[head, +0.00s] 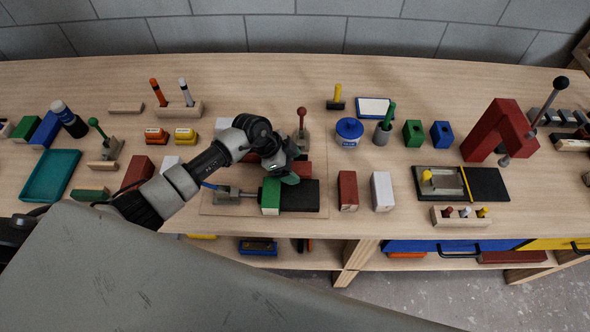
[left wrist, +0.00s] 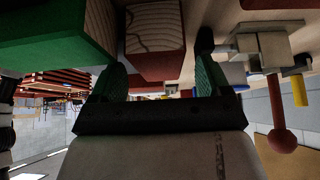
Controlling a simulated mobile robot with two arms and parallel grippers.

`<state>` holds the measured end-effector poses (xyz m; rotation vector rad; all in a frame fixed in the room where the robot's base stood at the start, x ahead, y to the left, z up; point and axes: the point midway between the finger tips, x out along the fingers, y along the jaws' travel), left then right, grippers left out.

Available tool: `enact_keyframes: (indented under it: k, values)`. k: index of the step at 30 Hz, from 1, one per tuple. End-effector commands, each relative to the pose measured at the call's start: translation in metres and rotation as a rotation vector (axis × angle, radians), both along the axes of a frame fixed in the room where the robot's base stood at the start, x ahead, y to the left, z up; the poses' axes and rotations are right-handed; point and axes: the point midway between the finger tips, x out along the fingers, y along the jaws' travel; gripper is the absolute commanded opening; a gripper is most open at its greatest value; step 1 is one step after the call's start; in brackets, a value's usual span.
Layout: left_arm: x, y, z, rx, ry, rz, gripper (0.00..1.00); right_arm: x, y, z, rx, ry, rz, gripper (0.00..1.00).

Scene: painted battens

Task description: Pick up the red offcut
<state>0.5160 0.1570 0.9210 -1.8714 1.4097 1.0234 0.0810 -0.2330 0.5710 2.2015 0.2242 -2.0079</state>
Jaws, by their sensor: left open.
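A red offcut (head: 303,169) lies just beyond the green block (head: 270,196) and a black block (head: 301,196), partly hidden by my left gripper (head: 284,176). In the left wrist view the red offcut (left wrist: 155,35) shows its bare wood end, ahead of the space between the fingers. My left gripper (left wrist: 160,82) is open with nothing gripped; its green fingertips are close to the offcut, and I cannot tell whether they touch it. The green block (left wrist: 60,35) is close beside the offcut there. My right gripper is not in view.
A red-knobbed clamp (head: 301,120) stands just behind the offcut; its knob (left wrist: 283,140) shows in the left wrist view. Another clamp (head: 235,193) lies left of the green block. Another red block (head: 347,190) and a white block (head: 382,191) stand to the right.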

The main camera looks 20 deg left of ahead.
Motion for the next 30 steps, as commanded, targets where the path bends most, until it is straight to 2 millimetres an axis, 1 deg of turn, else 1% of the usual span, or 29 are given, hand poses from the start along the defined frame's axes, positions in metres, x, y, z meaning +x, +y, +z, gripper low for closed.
enact_keyframes:
  k: [1,9,12,19,23,26,30]
  values:
    - [0.0,0.0,0.0,0.0,0.0,0.0,0.78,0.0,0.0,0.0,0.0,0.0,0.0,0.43]
    - [0.0,0.0,0.0,0.0,0.0,0.0,0.36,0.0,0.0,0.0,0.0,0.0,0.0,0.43]
    - [0.0,0.0,0.001,0.0,-0.001,0.001,0.23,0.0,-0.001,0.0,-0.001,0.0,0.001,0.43]
    - [0.0,0.0,0.001,-0.001,-0.002,0.0,0.23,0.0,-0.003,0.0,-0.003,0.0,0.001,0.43]
    - [0.001,0.001,0.007,0.0,-0.004,0.0,0.23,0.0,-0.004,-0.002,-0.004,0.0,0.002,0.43]
    - [0.001,0.001,0.016,0.0,-0.004,-0.001,0.23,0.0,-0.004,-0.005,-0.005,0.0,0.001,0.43]
    - [0.001,0.001,0.038,0.001,-0.007,-0.002,0.23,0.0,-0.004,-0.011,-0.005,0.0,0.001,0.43]
